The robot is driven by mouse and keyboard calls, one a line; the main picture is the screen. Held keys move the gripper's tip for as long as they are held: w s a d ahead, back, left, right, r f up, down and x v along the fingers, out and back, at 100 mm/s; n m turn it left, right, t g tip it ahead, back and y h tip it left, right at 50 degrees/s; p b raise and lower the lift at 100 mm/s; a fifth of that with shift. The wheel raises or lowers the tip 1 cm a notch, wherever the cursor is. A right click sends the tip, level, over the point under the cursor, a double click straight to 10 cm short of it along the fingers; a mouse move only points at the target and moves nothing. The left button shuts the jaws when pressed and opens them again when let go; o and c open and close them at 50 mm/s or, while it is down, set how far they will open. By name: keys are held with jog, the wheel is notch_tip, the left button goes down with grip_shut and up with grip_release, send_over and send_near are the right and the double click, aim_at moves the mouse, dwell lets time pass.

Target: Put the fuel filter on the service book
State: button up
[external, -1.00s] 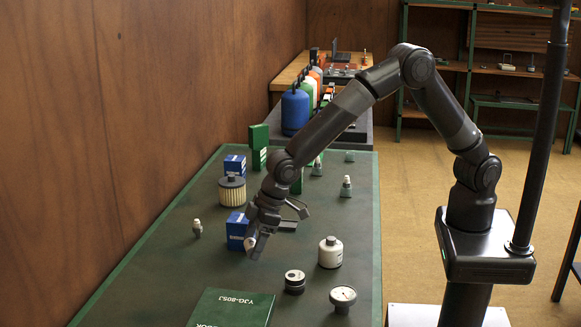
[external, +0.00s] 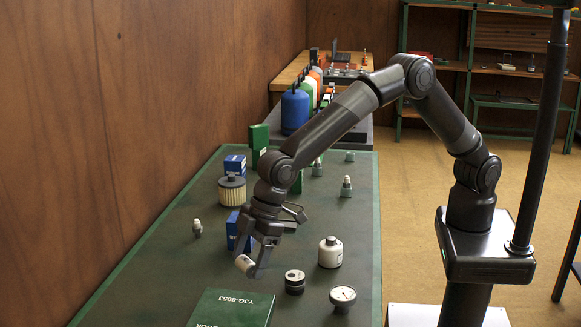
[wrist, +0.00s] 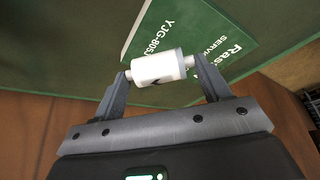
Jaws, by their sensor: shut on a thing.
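The fuel filter is a small white cylinder (wrist: 158,67) with grey ends and a narrow stub at each end. My gripper (external: 254,268) is shut on it, and the wrist view shows one finger at each end of the filter. The filter (external: 244,263) is held above the green table, short of the service book. The service book (external: 230,310) is green with white lettering and lies flat at the near edge of the external view. In the wrist view the book (wrist: 205,30) shows beyond the filter, which hides part of its lettering.
A dark round cap (external: 294,281), a dial gauge (external: 343,297) and a white canister (external: 330,252) stand right of my gripper. A blue box (external: 236,231) is close behind it. A yellowish filter (external: 232,190) and a small plug (external: 197,228) are farther left.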

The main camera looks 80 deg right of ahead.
jog(key=a+f, duration=0.1)
jog(key=a, duration=0.1)
jog(key=a+f, duration=0.1)
jog(key=a, duration=0.1)
jog(key=shift+s+f, duration=0.25)
jog(key=shift+f, duration=1.95)
jog(key=shift+f, duration=0.2)
jog(key=o, duration=1)
jog(key=shift+c, duration=0.2)
jog(key=v, duration=1.2)
jog(key=shift+r, duration=0.2)
jog(key=shift+d, duration=0.1)
